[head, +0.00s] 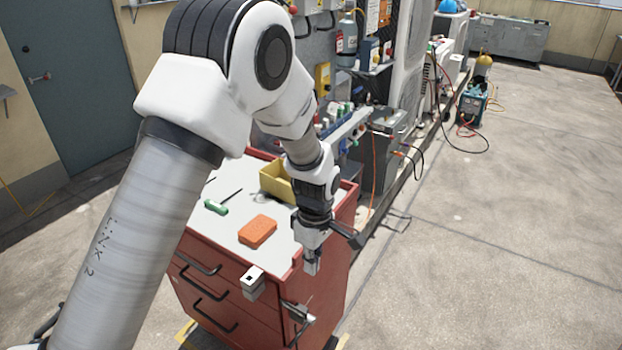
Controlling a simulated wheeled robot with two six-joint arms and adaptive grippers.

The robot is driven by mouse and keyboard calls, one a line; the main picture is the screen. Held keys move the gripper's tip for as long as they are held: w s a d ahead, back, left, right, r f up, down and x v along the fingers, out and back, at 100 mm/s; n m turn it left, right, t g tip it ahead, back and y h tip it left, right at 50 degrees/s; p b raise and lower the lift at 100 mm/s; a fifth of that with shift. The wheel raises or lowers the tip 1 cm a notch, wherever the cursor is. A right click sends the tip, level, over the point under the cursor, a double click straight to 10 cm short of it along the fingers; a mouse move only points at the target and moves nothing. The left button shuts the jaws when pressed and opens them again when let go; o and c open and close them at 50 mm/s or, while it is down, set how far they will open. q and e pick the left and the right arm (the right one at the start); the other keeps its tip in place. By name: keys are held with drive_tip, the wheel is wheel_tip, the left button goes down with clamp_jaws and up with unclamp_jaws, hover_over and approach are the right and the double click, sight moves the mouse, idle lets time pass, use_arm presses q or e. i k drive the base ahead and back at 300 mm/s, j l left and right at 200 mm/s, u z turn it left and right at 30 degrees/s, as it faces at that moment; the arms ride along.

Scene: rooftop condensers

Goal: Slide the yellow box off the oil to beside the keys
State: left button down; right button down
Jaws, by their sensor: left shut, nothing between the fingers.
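A yellow open-topped box (275,181) sits on the pale top of the red drawer cabinet (228,286), toward its back. My left wrist hides its right part. I cannot make out oil or keys; the arm covers part of the top. My left gripper (312,266) is shut and empty. It points down at the cabinet's front right edge, apart from the yellow box and nearer the camera.
An orange block (257,231) and a green-handled screwdriver (216,207) lie on the cabinet top. A grey metal unit (388,135) stands behind. The concrete floor at right is mostly clear.

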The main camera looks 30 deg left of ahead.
sight(274, 180)
drive_tip(key=i+j, duration=0.25)
drive_tip(key=i, duration=0.15)
drive_tip(key=i+j, duration=0.3)
drive_tip(key=i, duration=0.1)
